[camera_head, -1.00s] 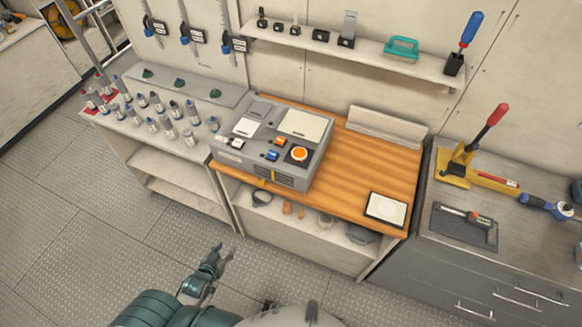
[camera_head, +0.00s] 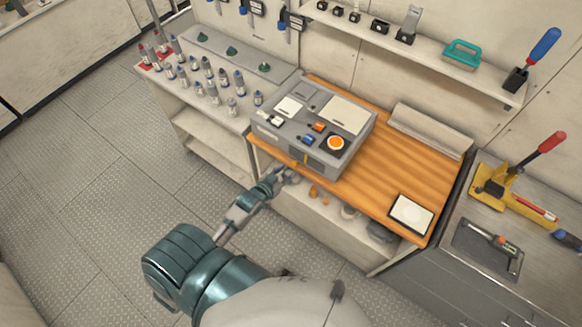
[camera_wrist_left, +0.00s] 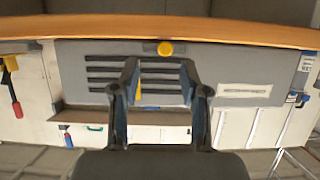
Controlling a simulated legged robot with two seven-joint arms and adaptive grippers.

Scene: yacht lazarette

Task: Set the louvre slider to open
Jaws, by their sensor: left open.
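The grey box (camera_head: 322,118) sits on the wooden worktop, with dark louvre slots (camera_wrist_left: 105,73) in its front face. In the left wrist view the scene looks upside down. A round yellow knob (camera_wrist_left: 165,48) shows there by the worktop edge, and a slim yellow piece (camera_wrist_left: 138,92) shows partly behind a finger. I cannot tell which yellow part is the slider. My left gripper (camera_head: 286,176) is just in front of the box's front face, below the worktop edge in the picture. It is open and empty in the left wrist view (camera_wrist_left: 160,75). My right gripper is not in view.
The wooden worktop (camera_head: 395,152) has a white-topped pad (camera_head: 411,214) at its front right corner. Bottles (camera_head: 213,92) stand on the left counter. An open shelf (camera_head: 330,220) lies under the worktop. A grey bench with tools (camera_head: 488,248) is at right.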

